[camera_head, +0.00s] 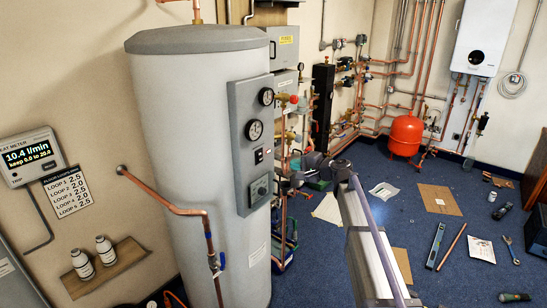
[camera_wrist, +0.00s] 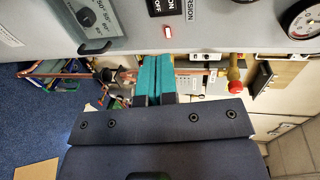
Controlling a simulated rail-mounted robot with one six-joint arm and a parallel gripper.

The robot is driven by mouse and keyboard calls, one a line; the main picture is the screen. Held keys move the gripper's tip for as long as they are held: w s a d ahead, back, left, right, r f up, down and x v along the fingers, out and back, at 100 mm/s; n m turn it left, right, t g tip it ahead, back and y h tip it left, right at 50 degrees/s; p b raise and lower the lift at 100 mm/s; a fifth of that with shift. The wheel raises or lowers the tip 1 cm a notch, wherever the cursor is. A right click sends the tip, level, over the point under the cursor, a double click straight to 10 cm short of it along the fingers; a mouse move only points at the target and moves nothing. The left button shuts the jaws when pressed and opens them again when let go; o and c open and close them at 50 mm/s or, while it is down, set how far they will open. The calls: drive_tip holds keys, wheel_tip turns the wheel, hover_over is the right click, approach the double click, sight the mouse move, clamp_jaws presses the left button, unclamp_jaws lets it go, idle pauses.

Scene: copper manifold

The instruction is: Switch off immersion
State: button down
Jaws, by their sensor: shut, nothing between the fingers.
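The immersion switch (camera_head: 258,156) is a small light plate with a dark part, on the grey control panel (camera_head: 241,118) on the white cylinder's right side. In the wrist view the panel (camera_wrist: 230,38) runs along the top edge, with the sideways IMMERSION label (camera_wrist: 190,10), ON/OFF markings and a lit red lamp (camera_wrist: 167,31). The switch is partly cut off there. My gripper (camera_head: 298,178) is just right of the panel in the head view. Its teal fingers (camera_wrist: 154,72) are shut together and empty, apart from the switch as far as I can tell.
Two gauges (camera_head: 267,97) sit above the switch and a square dial (camera_head: 260,189) below it. Copper pipes and a red-handled valve (camera_wrist: 236,75) lie close beside my gripper. A red vessel (camera_head: 405,135) and loose tools are farther off on the blue floor (camera_head: 400,205).

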sight(261, 159)
drive_tip(key=shift+s+a, duration=0.15)
drive_tip(key=shift+s, duration=0.05)
drive_tip(key=shift+w, duration=0.1)
drive_tip(key=b+x, duration=0.2)
drive_tip(key=x, duration=1.2)
drive_tip(key=shift+r+b, duration=0.1)
drive_tip(key=shift+b, duration=0.2)
